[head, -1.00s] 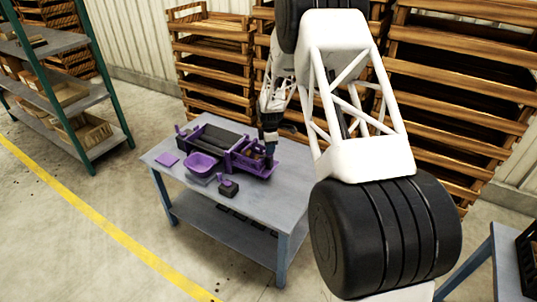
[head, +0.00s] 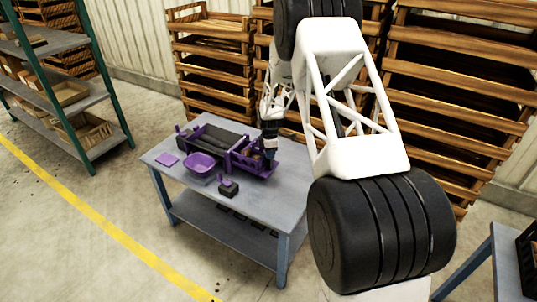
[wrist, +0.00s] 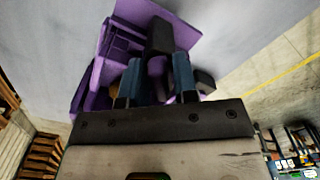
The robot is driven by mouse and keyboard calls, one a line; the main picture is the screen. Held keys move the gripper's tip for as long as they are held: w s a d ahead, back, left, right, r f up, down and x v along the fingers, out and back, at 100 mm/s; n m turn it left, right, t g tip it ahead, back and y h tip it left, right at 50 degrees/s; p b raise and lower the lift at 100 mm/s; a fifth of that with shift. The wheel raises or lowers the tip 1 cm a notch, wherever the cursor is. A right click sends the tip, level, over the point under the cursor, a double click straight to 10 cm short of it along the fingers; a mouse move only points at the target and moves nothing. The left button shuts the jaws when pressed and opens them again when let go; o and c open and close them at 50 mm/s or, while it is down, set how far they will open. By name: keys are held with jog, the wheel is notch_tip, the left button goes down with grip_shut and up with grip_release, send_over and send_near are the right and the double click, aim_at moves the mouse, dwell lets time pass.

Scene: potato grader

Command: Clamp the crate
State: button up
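The purple grader (head: 205,139) with its dark belt lies on the grey table. The purple crate-like part (head: 246,163) is at its right end, with brownish contents partly hidden by my arm. My gripper (head: 269,158) points down at this end. In the wrist view its two blue fingers (wrist: 157,75) stand apart, with a purple lever-like piece (wrist: 157,67) showing between or just beyond them. I cannot tell whether they touch it. Purple frame walls (wrist: 120,50) show to the left. The clamp itself is not clearly distinguishable.
A purple basin (head: 201,164), a flat purple piece (head: 167,160) and a dark block with a purple top (head: 229,188) lie on the table (head: 265,205). Wooden crate stacks (head: 215,60) stand behind. The table's front right is bare.

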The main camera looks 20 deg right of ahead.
dwell(0.3)
jog(key=m, duration=0.4)
jog(key=shift+m, duration=2.2)
jog(key=o, duration=0.3)
jog(key=shift+r, duration=0.1)
jog(key=shift+r, duration=2.4)
jog(key=shift+r, duration=0.1)
